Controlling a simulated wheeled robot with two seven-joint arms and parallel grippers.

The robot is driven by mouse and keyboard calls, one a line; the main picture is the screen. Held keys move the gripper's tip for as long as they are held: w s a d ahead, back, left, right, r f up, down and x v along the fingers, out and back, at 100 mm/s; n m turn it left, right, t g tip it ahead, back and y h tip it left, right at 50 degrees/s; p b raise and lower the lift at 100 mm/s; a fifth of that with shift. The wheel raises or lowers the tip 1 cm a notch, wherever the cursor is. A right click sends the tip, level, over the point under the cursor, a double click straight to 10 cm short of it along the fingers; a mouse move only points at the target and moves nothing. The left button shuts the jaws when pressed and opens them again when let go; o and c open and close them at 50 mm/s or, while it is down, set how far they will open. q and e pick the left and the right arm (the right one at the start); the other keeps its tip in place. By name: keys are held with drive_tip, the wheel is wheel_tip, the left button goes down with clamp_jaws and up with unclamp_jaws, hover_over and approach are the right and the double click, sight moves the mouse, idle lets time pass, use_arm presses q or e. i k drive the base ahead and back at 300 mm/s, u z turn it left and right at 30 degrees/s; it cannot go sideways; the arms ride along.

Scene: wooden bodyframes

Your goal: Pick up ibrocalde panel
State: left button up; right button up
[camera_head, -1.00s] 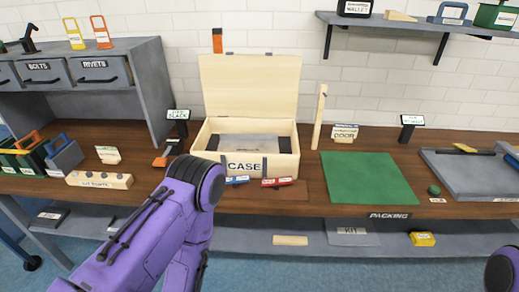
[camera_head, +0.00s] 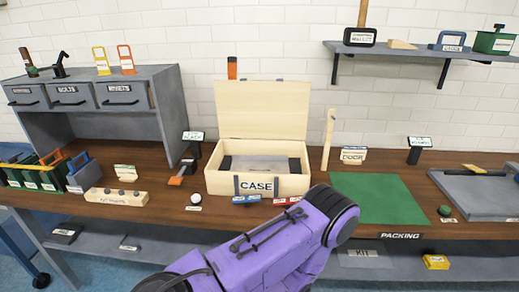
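I see no label that legibly reads "ibrocalde", so I cannot tell which thing is the panel. An open wooden case (camera_head: 215,184) labelled CASE stands mid-bench with its lid up. A flat grey piece (camera_head: 262,163) lies inside it. A thin upright wooden piece (camera_head: 328,140) stands just right of the case. A purple arm of mine comes in from the lower left and covers the bench front right of the case. Neither of my grippers shows.
A green mat (camera_head: 380,198) lies right of the case, and a grey tray (camera_head: 480,195) at far right. A drawer unit (camera_head: 165,90) stands at left, with bins and a holed wooden block (camera_head: 117,197) in front. A wall shelf (camera_head: 420,52) hangs above right.

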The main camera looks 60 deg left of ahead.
sight(261, 164)
drive_tip(key=k, duration=0.9)
drive_tip(key=u, duration=1.25)
drive_tip(key=i, duration=0.35)
drive_tip(key=z, duration=0.05)
